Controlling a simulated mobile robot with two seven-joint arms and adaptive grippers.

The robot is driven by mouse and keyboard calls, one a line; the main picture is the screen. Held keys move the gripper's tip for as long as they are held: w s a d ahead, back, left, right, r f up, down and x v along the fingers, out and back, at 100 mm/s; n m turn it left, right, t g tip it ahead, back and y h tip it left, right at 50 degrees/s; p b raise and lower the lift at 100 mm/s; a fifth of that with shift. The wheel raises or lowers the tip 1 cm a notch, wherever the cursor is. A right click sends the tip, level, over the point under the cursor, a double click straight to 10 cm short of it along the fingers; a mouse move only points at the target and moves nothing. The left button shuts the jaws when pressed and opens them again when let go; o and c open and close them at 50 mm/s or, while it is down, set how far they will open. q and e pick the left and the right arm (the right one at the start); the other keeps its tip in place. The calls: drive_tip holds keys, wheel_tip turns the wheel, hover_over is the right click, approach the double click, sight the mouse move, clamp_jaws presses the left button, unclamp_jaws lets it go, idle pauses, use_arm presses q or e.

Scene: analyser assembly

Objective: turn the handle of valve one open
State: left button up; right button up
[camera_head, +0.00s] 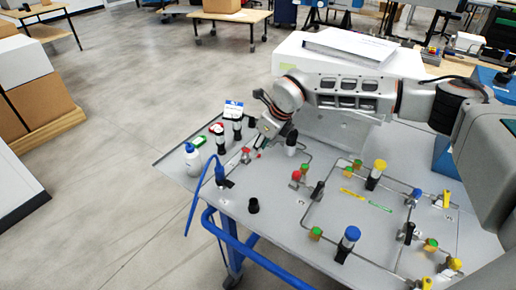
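A flat grey panel (275,225) on a table carries thin metal tubing with several small valves and coloured knobs. A small valve with a red handle (246,152) sits near the panel's back left edge. No label lets me tell for certain which valve is valve one. My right gripper (262,146) comes in from the right and points down beside this red handle, just to its right. Its fingers are small and partly hidden, so I cannot tell whether they touch the handle or are open. My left gripper is not in view.
A white bottle with a blue cap (193,160) and several dark-based fittings stand at the left. A blue hose (198,192) hangs over the front left edge. Yellow-knob (376,170) and blue-knob (349,238) posts rise on the right. A white box (300,62) stands behind the arm.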

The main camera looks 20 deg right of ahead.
drive_tip(key=shift+x, duration=0.75)
clamp_jaws()
